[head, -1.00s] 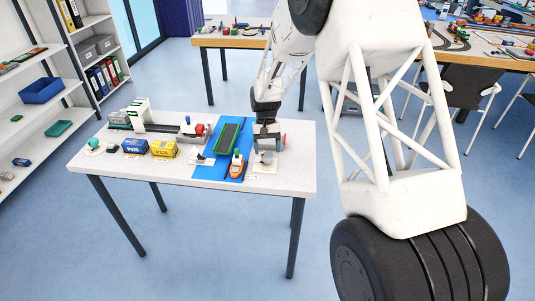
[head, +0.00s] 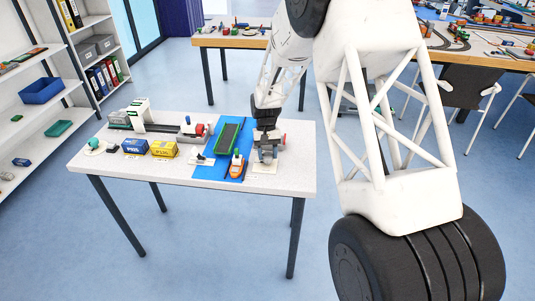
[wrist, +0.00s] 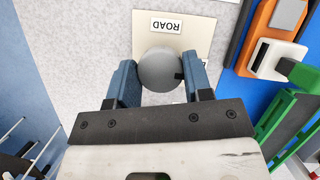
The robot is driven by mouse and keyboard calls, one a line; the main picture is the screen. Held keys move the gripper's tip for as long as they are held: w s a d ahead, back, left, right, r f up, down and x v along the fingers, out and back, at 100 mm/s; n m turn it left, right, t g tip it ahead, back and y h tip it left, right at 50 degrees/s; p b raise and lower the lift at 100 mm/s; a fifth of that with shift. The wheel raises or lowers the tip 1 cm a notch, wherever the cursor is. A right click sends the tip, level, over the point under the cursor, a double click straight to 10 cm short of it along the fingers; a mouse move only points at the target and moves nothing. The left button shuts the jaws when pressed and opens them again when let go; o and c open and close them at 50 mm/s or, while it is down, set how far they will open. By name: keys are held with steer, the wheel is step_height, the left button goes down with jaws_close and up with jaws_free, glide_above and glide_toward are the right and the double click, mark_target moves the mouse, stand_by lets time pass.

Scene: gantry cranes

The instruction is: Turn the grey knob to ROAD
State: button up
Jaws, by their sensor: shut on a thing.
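The grey knob (wrist: 160,69) is round and sits on a cream plate (wrist: 197,35) in the wrist view. A small dark mark shows on its right side, by the right finger. A label reading ROAD (wrist: 169,25), upside down in this view, lies on the plate just beyond the knob. My gripper (wrist: 160,82) is shut on the knob, with one blue finger on each side. In the head view my gripper (head: 267,153) is low at the right end of the white table (head: 210,178), and it hides most of the knob.
An orange and white boat (head: 236,167) and a long green barge (head: 228,138) lie on the blue strip left of my gripper. A blue container (head: 135,146) and a yellow container (head: 164,149) stand further left. The table's right edge is close by.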

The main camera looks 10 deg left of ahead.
steer(key=shift+n, duration=0.5)
steer(key=n, duration=0.1)
steer(key=n+h, duration=0.1)
steer(key=n, duration=0.1)
steer(key=shift+a+n+t+h, duration=0.1)
steer(key=shift+n+t+h, duration=0.2)
steer(key=n+t+h, duration=0.1)
steer(key=n, duration=0.3)
steer(key=n+t, duration=0.1)
steer(key=n, duration=0.1)
steer(key=n+t, duration=0.1)
steer(key=n, duration=0.2)
steer(key=shift+s+h, duration=0.15)
steer(key=shift+h, duration=0.25)
steer(key=n+t, duration=0.1)
steer(key=n, duration=0.3)
steer(key=shift+t, duration=0.4)
steer(key=shift+n, duration=0.3)
steer(key=o, duration=0.9)
